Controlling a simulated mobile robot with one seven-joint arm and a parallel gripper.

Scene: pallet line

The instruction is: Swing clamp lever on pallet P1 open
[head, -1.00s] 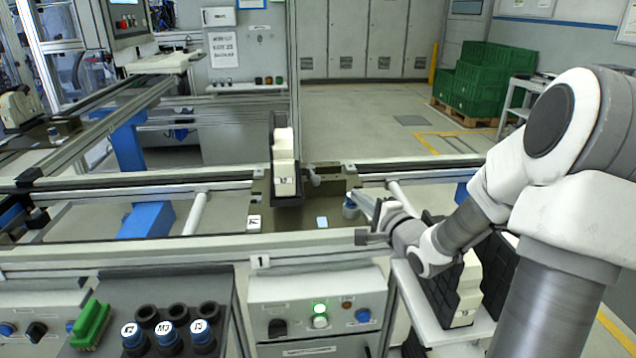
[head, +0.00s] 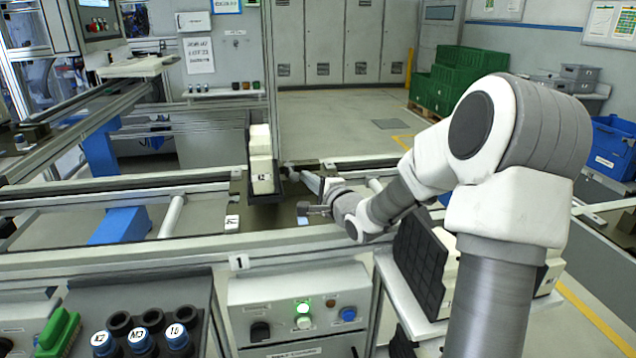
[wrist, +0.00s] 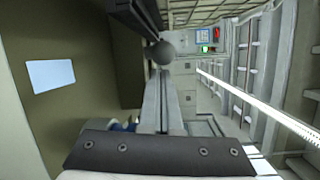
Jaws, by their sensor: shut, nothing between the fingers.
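The pallet (head: 262,215) is a dark olive plate on the line, with a white tag (head: 232,222) at its front left corner. The clamp lever's grey round knob (head: 291,168) shows just right of the white block stack; in the wrist view the knob (wrist: 162,50) is at the top middle. My gripper (head: 307,175) reaches in from the right with its light grey fingers. In the wrist view my gripper's fingers (wrist: 160,76) are shut, with nothing between them, and their tips are at the knob. I cannot tell whether they touch it. The lever's bar is mostly hidden.
A white block stack (head: 261,160) in a dark holder stands on the pallet, left of the knob. A pale square (wrist: 50,76) lies on the plate. The front rail (head: 130,258) and control box (head: 300,305) are nearer. A dark rack (head: 420,262) stands under my arm.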

